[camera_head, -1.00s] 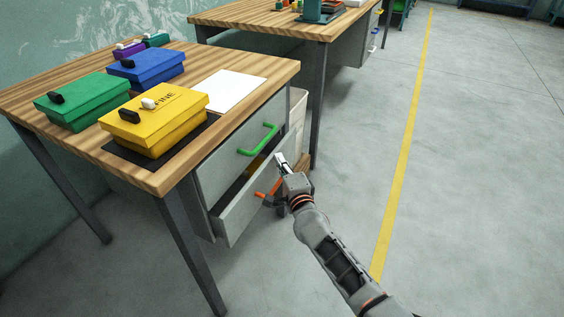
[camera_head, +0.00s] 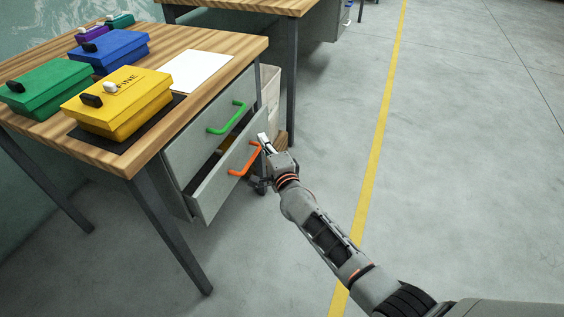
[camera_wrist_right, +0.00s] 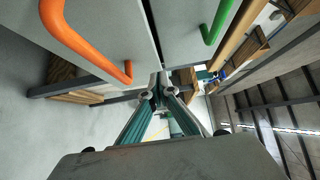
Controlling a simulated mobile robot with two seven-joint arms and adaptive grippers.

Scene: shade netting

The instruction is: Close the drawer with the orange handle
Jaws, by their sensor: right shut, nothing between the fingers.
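The drawer with the orange handle (camera_head: 245,160) is the lower one under the near workbench, and it stands partly open, its front (camera_head: 215,188) pulled out from the cabinet. In the right wrist view the orange handle (camera_wrist_right: 85,45) is large at the upper left. The upper drawer with the green handle (camera_head: 228,118) looks shut. My right gripper (camera_head: 263,140) is shut and empty, beside the far right end of the orange handle. In the wrist view its fingertips (camera_wrist_right: 158,82) are close to the drawer front; I cannot tell whether they touch. My left gripper is not in view.
The wooden workbench (camera_head: 225,45) carries yellow (camera_head: 120,105), green (camera_head: 45,90) and blue (camera_head: 110,52) boxes and white paper (camera_head: 195,70). A pale bin (camera_head: 270,90) stands behind the drawers. The floor to the right is clear.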

